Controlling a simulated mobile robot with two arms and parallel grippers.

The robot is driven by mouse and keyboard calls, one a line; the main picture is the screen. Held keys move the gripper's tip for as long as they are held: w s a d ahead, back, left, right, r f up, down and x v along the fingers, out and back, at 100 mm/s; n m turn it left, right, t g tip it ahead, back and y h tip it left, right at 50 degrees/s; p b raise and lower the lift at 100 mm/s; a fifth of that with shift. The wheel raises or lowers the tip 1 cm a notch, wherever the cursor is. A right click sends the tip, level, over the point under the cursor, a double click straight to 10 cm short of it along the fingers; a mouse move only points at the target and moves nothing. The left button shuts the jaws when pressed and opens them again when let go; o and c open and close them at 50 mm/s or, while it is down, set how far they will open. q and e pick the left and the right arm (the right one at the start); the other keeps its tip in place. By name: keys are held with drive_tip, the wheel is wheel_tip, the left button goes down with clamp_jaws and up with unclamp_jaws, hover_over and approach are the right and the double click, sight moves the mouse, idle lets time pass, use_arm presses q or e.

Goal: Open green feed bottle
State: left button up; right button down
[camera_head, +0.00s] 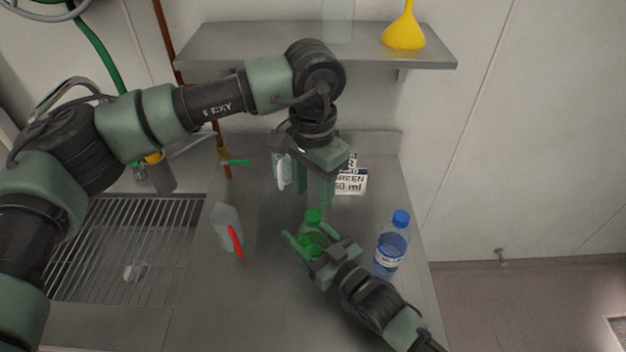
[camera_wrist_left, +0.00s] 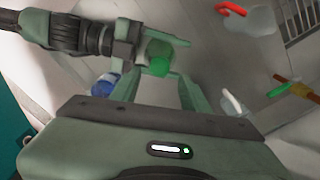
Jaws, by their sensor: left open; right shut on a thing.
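The green feed bottle (camera_head: 312,228) stands on the steel bench with its green cap on top. My right gripper (camera_head: 308,247) is shut around the bottle's body, below the cap. My left gripper (camera_head: 327,198) is open, pointing down above the cap, with its fingertips close over it; I cannot tell whether they touch it. In the left wrist view, the green cap (camera_wrist_left: 159,66) shows between the two open fingers, and my right gripper (camera_wrist_left: 135,50) comes in from the upper left. The lower part of the bottle is hidden by my right gripper.
A blue-capped bottle (camera_head: 391,243) stands right of my right gripper. A label card (camera_head: 352,182) stands behind. A shelf (camera_head: 280,45) holds a yellow funnel (camera_head: 404,32).

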sight(313, 215)
use_arm(q)
drive_tip(key=shift+f, duration=2.75)
